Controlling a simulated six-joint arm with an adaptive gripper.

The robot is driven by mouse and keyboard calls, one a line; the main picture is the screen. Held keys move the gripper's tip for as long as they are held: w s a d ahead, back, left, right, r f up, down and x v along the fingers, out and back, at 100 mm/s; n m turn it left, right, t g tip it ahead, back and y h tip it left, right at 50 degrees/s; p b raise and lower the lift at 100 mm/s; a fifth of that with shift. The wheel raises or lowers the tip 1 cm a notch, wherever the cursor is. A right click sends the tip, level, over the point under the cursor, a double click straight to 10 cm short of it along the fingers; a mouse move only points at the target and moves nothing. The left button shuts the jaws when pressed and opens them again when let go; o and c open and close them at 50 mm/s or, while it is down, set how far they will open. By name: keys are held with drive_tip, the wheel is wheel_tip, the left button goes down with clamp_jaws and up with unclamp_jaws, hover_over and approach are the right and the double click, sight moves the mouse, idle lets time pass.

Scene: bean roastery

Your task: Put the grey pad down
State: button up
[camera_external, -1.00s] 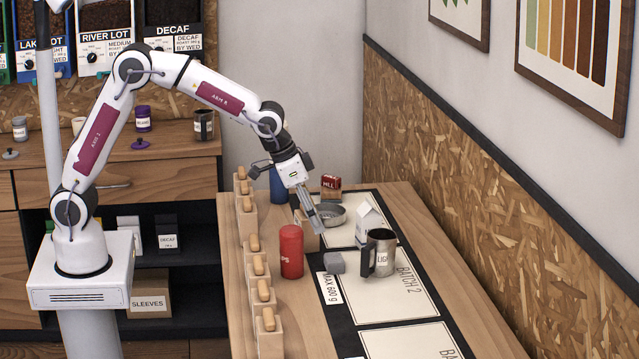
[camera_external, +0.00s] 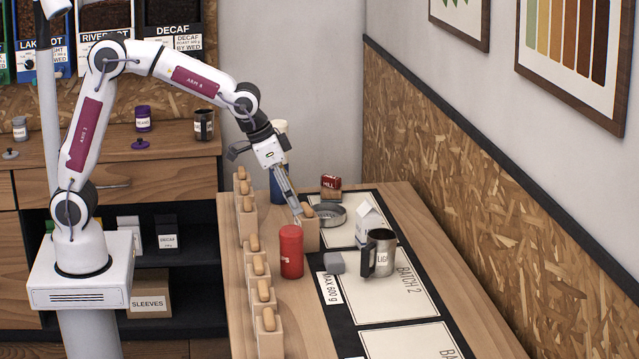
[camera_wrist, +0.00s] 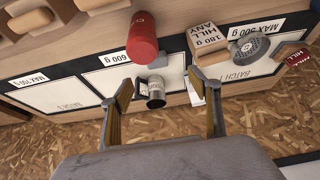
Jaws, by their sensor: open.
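The grey pad (camera_external: 334,263) is a small block resting on the dark mat's edge near the MAX 600 g label, between the red canister (camera_external: 291,251) and the metal mug (camera_external: 382,255). In the wrist view the pad (camera_wrist: 150,63) lies beyond the fingertips, below the red canister. My gripper (camera_external: 298,213) is above the counter, up and left of the pad and apart from it, close to a wooden block (camera_external: 307,236). In the wrist view the two fingers of my gripper (camera_wrist: 160,80) are spread with nothing held between them.
A row of wooden blocks with rounded tops (camera_external: 257,268) lines the counter's left edge. A round metal dish (camera_external: 329,214), a red tin (camera_external: 330,187), a white carton (camera_external: 368,220) and a blue cylinder (camera_external: 279,184) stand farther back. The cream panel (camera_external: 395,297) has bare space.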

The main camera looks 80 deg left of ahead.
drive_tip(key=s+a+r, duration=0.2)
drive_tip(key=s+r, duration=0.2)
drive_tip(key=s, duration=0.4)
drive_tip(key=s+a+r, duration=0.1)
drive_tip(key=s+r, duration=0.2)
drive_tip(key=s, duration=0.5)
drive_tip(key=s+a+f+t, duration=0.1)
drive_tip(key=s, duration=1.6)
drive_tip(key=shift+a+f, duration=0.3)
drive_tip(key=shift+f, duration=0.1)
drive_tip(key=shift+o, duration=0.2)
